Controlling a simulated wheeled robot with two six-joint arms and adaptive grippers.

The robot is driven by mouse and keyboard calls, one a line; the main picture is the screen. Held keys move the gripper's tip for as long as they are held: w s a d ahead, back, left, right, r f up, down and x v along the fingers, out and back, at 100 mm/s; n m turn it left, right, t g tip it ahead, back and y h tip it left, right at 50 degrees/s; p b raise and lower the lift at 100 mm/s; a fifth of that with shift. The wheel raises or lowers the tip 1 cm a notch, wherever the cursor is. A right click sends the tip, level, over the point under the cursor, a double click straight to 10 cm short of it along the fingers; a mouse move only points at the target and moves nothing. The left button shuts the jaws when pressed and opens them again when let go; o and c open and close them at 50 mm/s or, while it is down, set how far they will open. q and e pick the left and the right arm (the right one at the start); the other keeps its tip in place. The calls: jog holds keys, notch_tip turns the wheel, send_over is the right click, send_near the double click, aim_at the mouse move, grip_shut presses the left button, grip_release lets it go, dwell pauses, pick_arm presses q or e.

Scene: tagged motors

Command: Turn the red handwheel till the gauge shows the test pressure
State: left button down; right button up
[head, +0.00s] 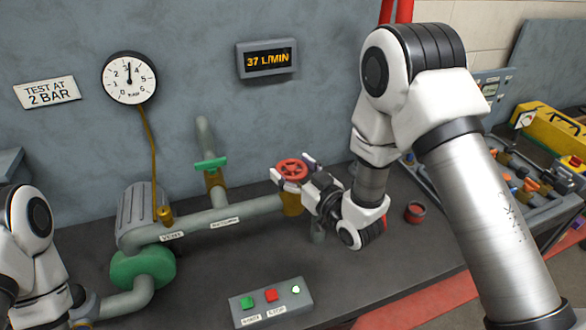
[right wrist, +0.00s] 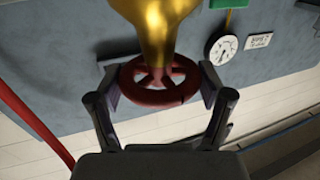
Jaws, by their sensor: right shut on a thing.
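The red handwheel (head: 291,169) sits on a brass valve (head: 291,203) at the right end of the grey pipe. My right gripper (head: 292,173) is shut on the handwheel. In the right wrist view, the fingers of the right gripper (right wrist: 159,88) stand on opposite sides of the handwheel rim (right wrist: 160,97). The round white gauge (head: 128,78) on the wall has its needle pointing about straight up, near 3. A sign (head: 46,92) left of it reads TEST AT 2 BAR. My left arm shows at the left edge, but its gripper is out of frame.
A wall display (head: 267,60) reads 37 L/MIN. A green-handled valve (head: 211,165) and a motor-driven pump (head: 142,268) are on the pipework. A button box (head: 271,301) stands in front. A red round part (head: 415,212) and a tray of parts (head: 500,170) lie right.

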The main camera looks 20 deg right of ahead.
jog(key=shift+y, duration=0.3)
jog(key=shift+w+d+n+g+y+b, duration=0.15)
jog(key=shift+n+g+y+b, duration=0.65)
jog(key=shift+n+y, duration=0.65)
jog(key=shift+f+n+g+y, duration=0.1)
jog(key=shift+n+g+y, duration=1.6)
jog(key=shift+y, duration=0.45)
jog(key=o, duration=1.1)
jog(key=shift+w+a, duration=0.1)
jog(key=shift+a, duration=0.15)
